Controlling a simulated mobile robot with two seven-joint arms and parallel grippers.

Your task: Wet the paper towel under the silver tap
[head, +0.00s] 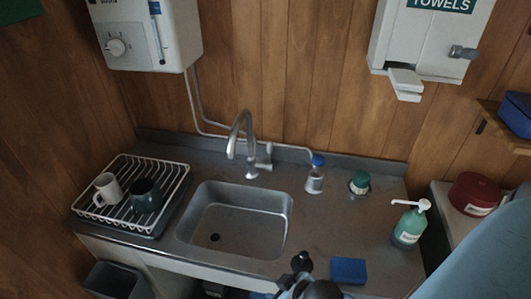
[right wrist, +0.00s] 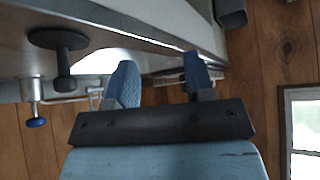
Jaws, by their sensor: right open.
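The silver tap (head: 240,140) rises behind the steel sink (head: 283,225) in the head view, its curved spout over the basin. No water shows under it. A white towel dispenser (head: 415,45) hangs on the wall at the upper right. A white piece (head: 405,82) juts from its lower side; I cannot tell whether it is a paper towel or part of the dispenser. My right gripper (right wrist: 158,82) is open in the right wrist view, with nothing visible between its blue fingers. It is near the worktop's front edge. My left gripper cannot be made out.
A drying rack (head: 172,200) with two mugs stands left of the sink. Right of it are a blue-capped bottle (head: 315,178), a green-lidded jar (head: 359,184), a pump bottle (head: 410,225) and a blue sponge (head: 348,271). A water heater (head: 150,35) hangs upper left.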

